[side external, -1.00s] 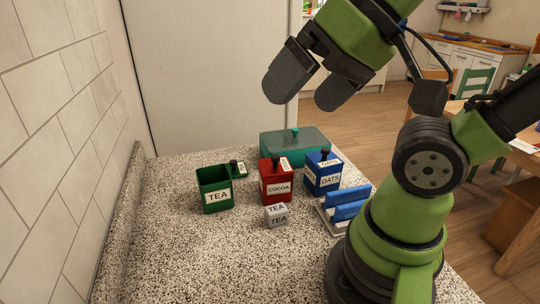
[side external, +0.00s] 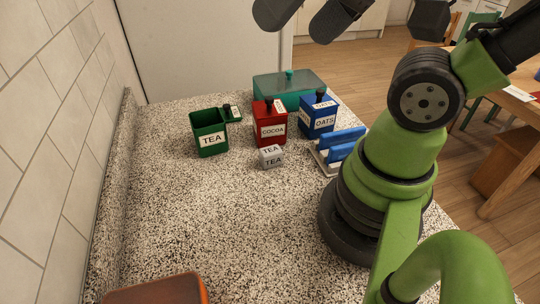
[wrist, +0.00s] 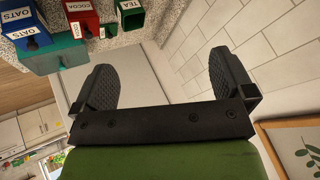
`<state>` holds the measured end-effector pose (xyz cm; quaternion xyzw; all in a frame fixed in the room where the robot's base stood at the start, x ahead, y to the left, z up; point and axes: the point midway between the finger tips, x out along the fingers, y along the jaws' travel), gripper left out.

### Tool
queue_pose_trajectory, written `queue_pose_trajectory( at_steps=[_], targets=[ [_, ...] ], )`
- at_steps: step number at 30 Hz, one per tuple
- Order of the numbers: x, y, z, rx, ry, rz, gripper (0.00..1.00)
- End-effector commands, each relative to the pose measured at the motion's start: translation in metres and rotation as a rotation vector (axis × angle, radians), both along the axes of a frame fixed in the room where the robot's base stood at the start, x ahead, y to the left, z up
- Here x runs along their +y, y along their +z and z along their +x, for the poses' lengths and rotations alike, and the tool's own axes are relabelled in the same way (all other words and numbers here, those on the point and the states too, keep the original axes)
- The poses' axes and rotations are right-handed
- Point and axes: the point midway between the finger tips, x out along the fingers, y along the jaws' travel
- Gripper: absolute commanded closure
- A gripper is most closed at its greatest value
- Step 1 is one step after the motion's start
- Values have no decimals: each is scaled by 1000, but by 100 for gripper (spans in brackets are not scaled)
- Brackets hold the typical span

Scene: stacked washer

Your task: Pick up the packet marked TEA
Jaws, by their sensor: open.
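The small grey packet marked TEA (side external: 271,157) stands on the speckled counter in front of the red COCOA canister, in the side view. I cannot make it out in the wrist view. My gripper (side external: 294,30) is open and empty, high above the counter at the top edge of the side view, partly cut off. In the wrist view, my gripper (wrist: 160,68) shows two dark fingers wide apart with nothing between them. The green canister marked TEA (side external: 210,138) stands open to the left of the packet; it also shows in the wrist view (wrist: 130,16).
The COCOA canister (side external: 270,130), blue OATS canister (side external: 318,120) and teal box (side external: 282,88) stand behind the packet. A small lid (side external: 233,114) lies by the green canister. A blue-slatted rack (side external: 342,148) is at right. An orange-brown object (side external: 160,291) is at the front. The tiled wall (side external: 50,130) bounds the left.

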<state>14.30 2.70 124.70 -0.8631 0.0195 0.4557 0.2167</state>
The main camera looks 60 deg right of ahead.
Motion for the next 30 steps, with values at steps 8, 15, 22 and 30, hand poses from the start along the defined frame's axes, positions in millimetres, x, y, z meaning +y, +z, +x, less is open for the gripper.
queue_pose_trajectory(
  at_steps=[8, 15, 22, 30],
  targets=[
    [0, 0, 0, 0, 0, 0, 21],
    [-3, -4, 6, 29, -16, -5, 21],
    [-24, -40, 44, 207, -124, -37, 21],
    [-57, -118, 78, 453, -248, -68, 21]
  ],
)
